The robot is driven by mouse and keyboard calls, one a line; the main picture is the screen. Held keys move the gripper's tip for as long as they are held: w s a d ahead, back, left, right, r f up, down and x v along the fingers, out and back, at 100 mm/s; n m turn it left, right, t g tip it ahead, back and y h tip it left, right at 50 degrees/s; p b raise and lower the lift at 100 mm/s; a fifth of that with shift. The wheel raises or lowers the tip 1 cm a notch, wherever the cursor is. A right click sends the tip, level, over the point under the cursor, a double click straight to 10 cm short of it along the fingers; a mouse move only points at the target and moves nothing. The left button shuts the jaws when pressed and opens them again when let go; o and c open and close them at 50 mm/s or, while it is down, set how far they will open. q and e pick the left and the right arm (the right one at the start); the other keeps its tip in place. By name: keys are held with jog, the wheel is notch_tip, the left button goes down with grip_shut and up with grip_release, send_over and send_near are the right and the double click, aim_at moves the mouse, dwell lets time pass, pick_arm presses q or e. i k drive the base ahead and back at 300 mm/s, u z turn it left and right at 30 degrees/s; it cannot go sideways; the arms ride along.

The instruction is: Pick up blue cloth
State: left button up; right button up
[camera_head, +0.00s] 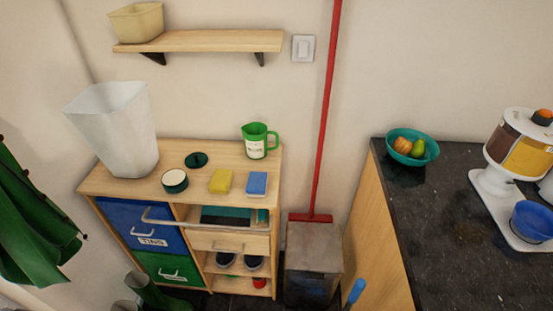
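A small blue folded piece, which looks like the blue cloth (257,183), lies flat on the wooden cabinet top (215,154) near its front right edge. A similar yellow piece (221,181) lies just to its left, with a small gap between them. Nothing covers the blue cloth. Neither of my grippers shows in the head view.
A green measuring jug (254,143) stands behind the blue cloth. A dark-rimmed round tin (175,180), its green lid (196,160) and a white bin (120,130) are further left. A pale rail (205,224) crosses the cabinet front. A red pole (326,110) stands right.

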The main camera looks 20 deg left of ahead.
aim_at(257, 182)
jog(key=k, duration=0.45)
jog(key=u, duration=1.05)
jog(key=i, duration=0.85)
jog(key=z, duration=1.2)
